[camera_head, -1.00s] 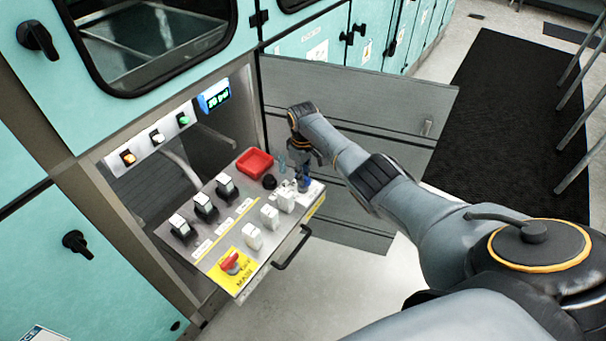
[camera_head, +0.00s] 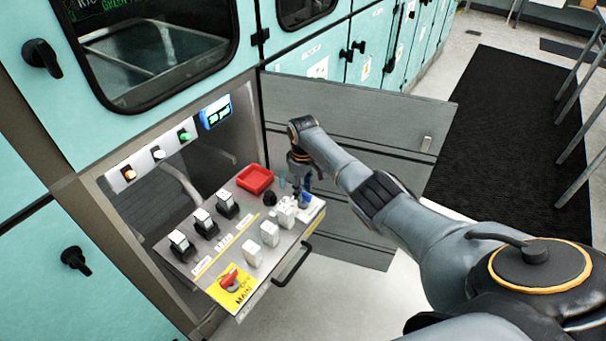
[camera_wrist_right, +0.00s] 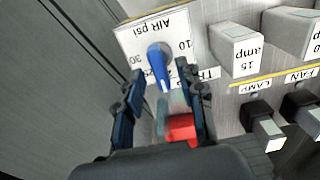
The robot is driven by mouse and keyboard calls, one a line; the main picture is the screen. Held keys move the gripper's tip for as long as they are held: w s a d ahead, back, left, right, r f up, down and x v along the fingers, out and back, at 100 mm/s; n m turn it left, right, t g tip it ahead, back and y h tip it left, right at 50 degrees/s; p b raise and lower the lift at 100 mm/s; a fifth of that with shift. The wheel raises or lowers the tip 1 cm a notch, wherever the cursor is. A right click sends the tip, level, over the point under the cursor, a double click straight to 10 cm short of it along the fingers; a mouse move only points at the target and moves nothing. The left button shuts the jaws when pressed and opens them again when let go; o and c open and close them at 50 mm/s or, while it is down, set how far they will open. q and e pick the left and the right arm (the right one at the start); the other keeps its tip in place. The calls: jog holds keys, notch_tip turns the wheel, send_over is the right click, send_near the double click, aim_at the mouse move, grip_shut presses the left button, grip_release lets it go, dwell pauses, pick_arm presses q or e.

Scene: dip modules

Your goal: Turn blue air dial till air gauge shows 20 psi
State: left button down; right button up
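The blue air dial (camera_wrist_right: 161,62) sits on a white plate marked "AIR psi" in the right wrist view, with 30 and 10 readable on its sides. Its handle points toward my gripper. It also shows in the head view (camera_head: 306,201) at the panel's right end. The air gauge (camera_head: 215,112) is a blue-framed display on the cabinet; its small text appears to read 20 psi. My right gripper (camera_wrist_right: 163,78) has its two fingers apart, one on each side of the dial's handle, with gaps visible. My left gripper is not in view.
The pulled-out panel (camera_head: 215,252) carries several switches, a red tray (camera_head: 255,179) and a red main switch (camera_head: 231,279). An open grey door (camera_head: 370,115) stands behind my right arm. A black handle (camera_head: 293,262) sticks out from the panel's front.

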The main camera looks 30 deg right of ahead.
notch_tip(320, 180, up, 11)
dwell(0.3)
jog(key=shift+s+f, duration=0.1)
dwell(0.4)
